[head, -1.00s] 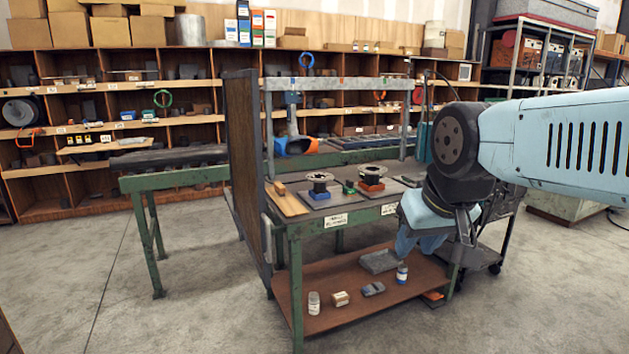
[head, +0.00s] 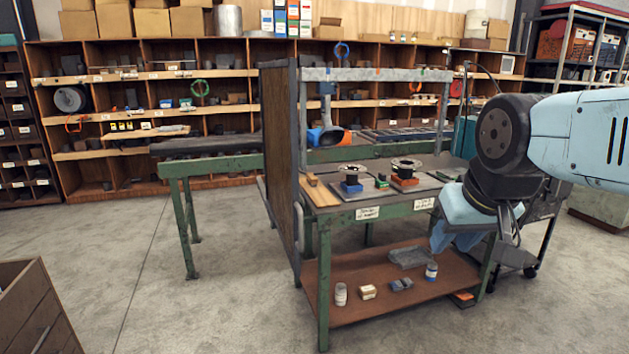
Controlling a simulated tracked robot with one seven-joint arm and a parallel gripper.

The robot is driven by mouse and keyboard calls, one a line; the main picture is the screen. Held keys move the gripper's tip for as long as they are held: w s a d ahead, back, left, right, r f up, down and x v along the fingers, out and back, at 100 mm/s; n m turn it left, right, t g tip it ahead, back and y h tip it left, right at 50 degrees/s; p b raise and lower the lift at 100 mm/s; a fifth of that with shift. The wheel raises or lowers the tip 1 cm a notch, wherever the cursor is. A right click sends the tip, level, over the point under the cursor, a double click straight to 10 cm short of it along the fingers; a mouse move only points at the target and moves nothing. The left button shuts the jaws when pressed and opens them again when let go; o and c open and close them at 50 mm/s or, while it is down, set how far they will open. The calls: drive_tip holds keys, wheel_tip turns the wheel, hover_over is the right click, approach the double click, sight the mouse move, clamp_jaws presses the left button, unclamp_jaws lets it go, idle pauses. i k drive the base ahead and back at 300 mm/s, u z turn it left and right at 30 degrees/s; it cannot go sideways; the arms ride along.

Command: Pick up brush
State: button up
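I cannot make out a brush for certain. A small tan wooden piece (head: 312,180) lies on a light board at the left front of the green workbench (head: 390,213); it may be the brush, but it is too small to tell. My gripper (head: 452,238), at the end of my light blue arm, hangs by the bench's right front corner, in front of it in the picture. It points down, and its fingertips are not clear. I see nothing held in it. Whether it is open or shut does not show.
The benchtop holds two dark flanged spools (head: 352,178) on blue and red bases. The lower shelf (head: 350,300) carries small jars, a box and a grey tray (head: 408,257). An upright brown panel (head: 279,160) borders the bench's left side. Open floor (head: 180,310) lies front left.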

sight(312, 180)
drive_tip(key=z, duration=0.05)
drive_tip(key=i, duration=2.35)
drive_tip(key=u, duration=0.55)
